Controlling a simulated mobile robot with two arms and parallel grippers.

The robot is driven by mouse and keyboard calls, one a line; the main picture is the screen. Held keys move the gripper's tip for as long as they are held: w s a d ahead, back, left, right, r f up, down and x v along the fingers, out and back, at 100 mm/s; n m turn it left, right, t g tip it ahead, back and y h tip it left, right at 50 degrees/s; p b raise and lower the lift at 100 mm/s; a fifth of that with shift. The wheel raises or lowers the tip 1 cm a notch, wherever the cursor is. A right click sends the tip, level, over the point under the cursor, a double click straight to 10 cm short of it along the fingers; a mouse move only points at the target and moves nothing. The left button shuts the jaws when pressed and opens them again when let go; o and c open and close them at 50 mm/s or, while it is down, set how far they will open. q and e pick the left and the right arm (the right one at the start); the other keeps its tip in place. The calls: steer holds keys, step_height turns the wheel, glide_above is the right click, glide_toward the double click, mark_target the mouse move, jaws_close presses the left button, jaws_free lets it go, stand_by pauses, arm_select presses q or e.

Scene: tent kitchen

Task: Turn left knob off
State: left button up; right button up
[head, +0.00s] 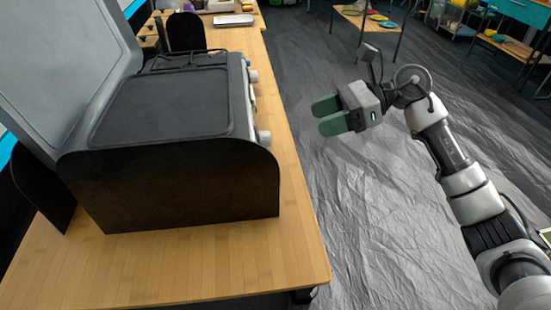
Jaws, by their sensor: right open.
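A gas stove (165,100) with a raised lid (65,55) stands on a wooden counter. Its front panel faces right. A pale knob (264,137) sits at the near end of that panel. Another pale knob (252,76) sits farther along it. Their turned positions are too small to tell. My right gripper (318,116) has green fingers, apart and empty, pointing left toward the panel. It is to the right of the near knob, over the floor beyond the counter edge, touching nothing. My left gripper is out of view.
The wooden counter (215,262) extends along the left, with a silver tray-like item (233,20) at its far end. A dark side panel (185,185) covers the stove's near side. Grey floor (350,220) is open to the right. Small tables with dishes (365,15) stand far back.

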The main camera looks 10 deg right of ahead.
mark_target(265, 139)
steer(key=shift+n+h, duration=0.3)
steer(key=x, duration=1)
steer(key=shift+s+a+p, duration=0.2)
steer(key=shift+a+p, duration=0.15)
steer(key=c, duration=0.9)
